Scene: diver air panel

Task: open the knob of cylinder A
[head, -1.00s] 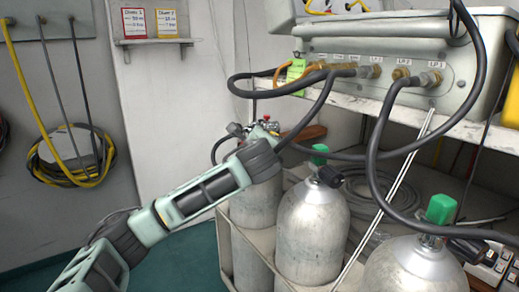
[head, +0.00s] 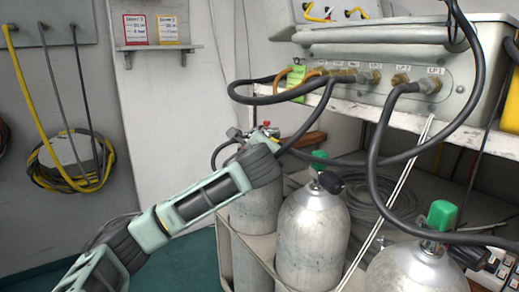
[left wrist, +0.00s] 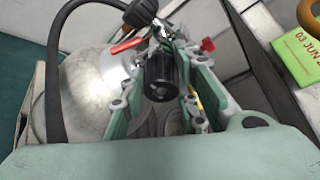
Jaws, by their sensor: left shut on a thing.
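A grey cylinder (head: 257,208) stands in the rack behind my left arm, its valve partly hidden by my left gripper (head: 264,138). The letter on the cylinder cannot be read. In the left wrist view, the same cylinder (left wrist: 82,92) has a valve with a ribbed black knob (left wrist: 160,80). My left gripper (left wrist: 165,62) has its fingers on either side of this knob and is shut on it. A second black knob (left wrist: 140,12) and a red lever (left wrist: 127,46) are close by. My right gripper is in neither view.
Two more cylinders, the middle one (head: 312,235) and the front one (head: 415,272), have green caps. Black hoses (head: 372,150) loop down from the air panel (head: 470,75) on the shelf above. A green tag (head: 296,78) hangs at its left.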

